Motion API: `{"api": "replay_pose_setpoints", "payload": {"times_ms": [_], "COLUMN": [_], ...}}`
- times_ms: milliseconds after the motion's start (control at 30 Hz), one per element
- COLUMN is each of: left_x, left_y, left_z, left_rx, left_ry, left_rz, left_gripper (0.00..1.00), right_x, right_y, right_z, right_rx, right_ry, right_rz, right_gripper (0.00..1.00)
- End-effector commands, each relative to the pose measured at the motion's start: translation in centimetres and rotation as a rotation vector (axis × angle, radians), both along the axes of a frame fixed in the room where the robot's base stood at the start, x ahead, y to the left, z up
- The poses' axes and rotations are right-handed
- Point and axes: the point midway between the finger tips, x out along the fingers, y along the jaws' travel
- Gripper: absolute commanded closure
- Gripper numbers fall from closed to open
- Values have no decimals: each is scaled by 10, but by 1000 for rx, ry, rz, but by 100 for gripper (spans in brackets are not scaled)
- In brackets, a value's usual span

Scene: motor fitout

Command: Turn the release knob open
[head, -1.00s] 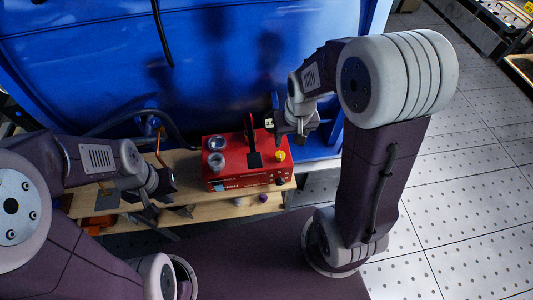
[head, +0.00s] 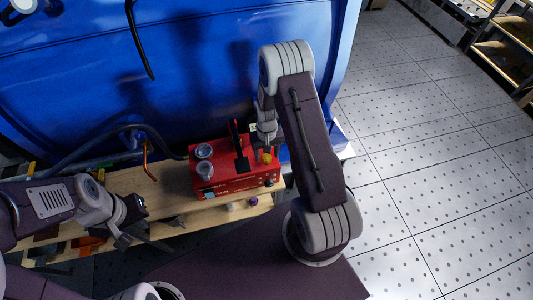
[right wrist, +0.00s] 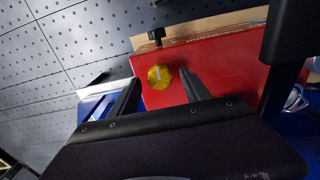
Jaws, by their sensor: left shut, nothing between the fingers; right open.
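A yellow knob with a pale line across its top sits on the red box (head: 225,184), near the right end of its top face. The knob shows in the head view (head: 267,158) and the right wrist view (right wrist: 160,75). My right gripper (head: 267,147) is open above the knob. In the right wrist view its two fingers (right wrist: 160,84) lie on either side of the knob, with gaps visible. I cannot tell how high the fingertips are above the box. My left gripper (head: 146,242) is shut and empty, left of the box and away from it.
The red box has two round gauges (head: 204,151), a black upright handle and a black side knob (right wrist: 156,35). It stands on a wooden shelf (head: 150,186) against a blue panel (head: 200,60). A hose and copper pipe (head: 148,160) run left of it.

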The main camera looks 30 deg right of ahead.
Motion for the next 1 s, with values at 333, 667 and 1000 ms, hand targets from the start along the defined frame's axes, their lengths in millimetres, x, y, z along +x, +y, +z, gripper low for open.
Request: {"api": "replay_pose_setpoints", "payload": {"times_ms": [333, 667, 1000], "left_x": [0, 0, 0], "left_y": [0, 0, 0], "left_z": [1, 1, -1], "left_rx": [0, 0, 0], "left_ry": [0, 0, 0], "left_rz": [0, 0, 0], "left_gripper": [100, 100, 100], "right_x": [0, 0, 0], "right_y": [0, 0, 0], "right_z": [-6, -6, -6], "right_rx": [0, 0, 0], "right_ry": [-2, -2, -2], "right_rz": [0, 2, 124], "right_gripper": [50, 100, 100]}}
